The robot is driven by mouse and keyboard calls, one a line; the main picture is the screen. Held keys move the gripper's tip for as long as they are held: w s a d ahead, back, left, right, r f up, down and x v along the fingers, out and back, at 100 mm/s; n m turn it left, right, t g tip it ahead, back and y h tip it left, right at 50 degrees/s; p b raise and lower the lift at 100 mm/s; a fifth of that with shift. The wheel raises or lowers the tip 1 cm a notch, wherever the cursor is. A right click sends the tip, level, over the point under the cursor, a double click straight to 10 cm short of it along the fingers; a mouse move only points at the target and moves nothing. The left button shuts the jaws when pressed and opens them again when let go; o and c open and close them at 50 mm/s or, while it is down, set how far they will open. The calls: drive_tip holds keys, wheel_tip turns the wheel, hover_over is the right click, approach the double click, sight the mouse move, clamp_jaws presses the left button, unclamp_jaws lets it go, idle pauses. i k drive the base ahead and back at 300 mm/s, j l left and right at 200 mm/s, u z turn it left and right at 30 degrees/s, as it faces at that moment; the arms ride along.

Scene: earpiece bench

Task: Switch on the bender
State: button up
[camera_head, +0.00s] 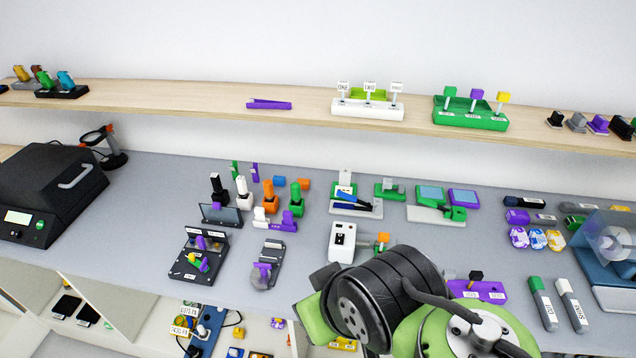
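No device in view carries a readable label that marks it as the bender, so I cannot tell which one it is. A white box (342,241) with dark marks on its top stands at the middle of the bench, with a small green and orange piece (382,242) just right of it. A black machine (50,195) with a handle, a lit display and a green button stands at the left. My arm's green and black links rise from the bottom centre-right and cover part of the bench front. My gripper's fingertips do not show.
The grey bench (330,278) holds several small stands and tools. A black hinged fixture (198,255) stands left of centre. A purple block (478,291) and markers (542,303) lie at the right, beside a blue machine (610,255). A wooden shelf (200,97) runs behind.

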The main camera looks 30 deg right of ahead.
sight(339, 237)
drive_tip(key=z, duration=1.15)
